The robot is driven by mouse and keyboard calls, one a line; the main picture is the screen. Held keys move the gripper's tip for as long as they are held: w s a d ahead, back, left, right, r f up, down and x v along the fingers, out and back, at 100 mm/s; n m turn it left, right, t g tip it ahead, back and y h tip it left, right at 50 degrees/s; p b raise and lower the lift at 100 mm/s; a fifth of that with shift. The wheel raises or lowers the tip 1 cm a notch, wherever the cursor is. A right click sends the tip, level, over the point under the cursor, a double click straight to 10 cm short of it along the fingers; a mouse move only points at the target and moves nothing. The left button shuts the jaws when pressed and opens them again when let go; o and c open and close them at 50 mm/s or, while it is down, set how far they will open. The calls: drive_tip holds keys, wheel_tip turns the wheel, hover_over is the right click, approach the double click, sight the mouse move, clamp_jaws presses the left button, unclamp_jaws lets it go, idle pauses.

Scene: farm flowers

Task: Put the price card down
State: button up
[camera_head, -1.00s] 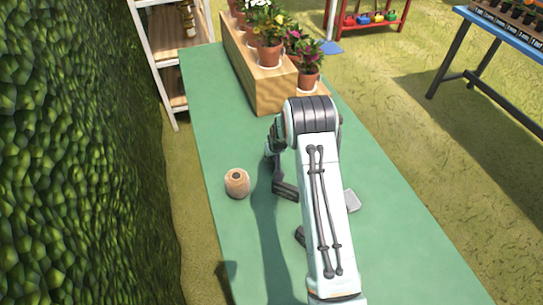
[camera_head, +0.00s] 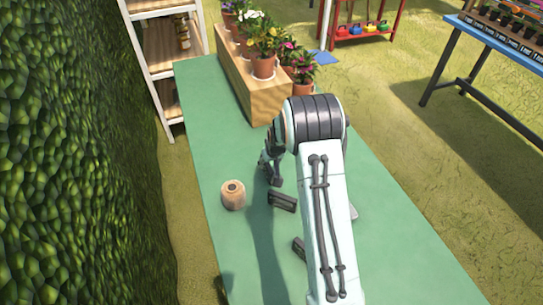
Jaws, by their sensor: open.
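My gripper (camera_head: 290,224) is low over the green table, with its two dark fingers spread apart and nothing seen between them. A small pale grey flat thing (camera_head: 354,212) shows just right of my arm, at table level. It may be the price card, but most of it is hidden behind my arm and no writing can be read. My arm also hides part of the table beside the fingers.
A spool of twine (camera_head: 233,194) stands left of my gripper on the green table (camera_head: 205,115). A wooden stepped stand (camera_head: 265,100) with potted flowers is at the far end. A leafy hedge (camera_head: 70,170) lies left. The table's right front is clear.

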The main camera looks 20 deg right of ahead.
drive_tip(key=s+a+r, duration=0.4)
drive_tip(key=s+r, duration=0.5)
drive_tip(key=r, duration=0.4)
drive_tip(key=s+a+r+g, duration=0.1)
drive_tip(key=s+a+r, duration=0.1)
drive_tip(key=s, duration=0.7)
drive_tip(key=s+a+r+g, duration=0.2)
drive_tip(key=s, duration=0.7)
drive_tip(key=s+a+r+n+g, duration=0.1)
drive_tip(key=s+a+r, duration=0.1)
drive_tip(key=s, duration=0.7)
drive_tip(key=shift+a+g+y, duration=0.3)
drive_tip(key=shift+g+y, duration=0.1)
drive_tip(key=shift+s, duration=0.1)
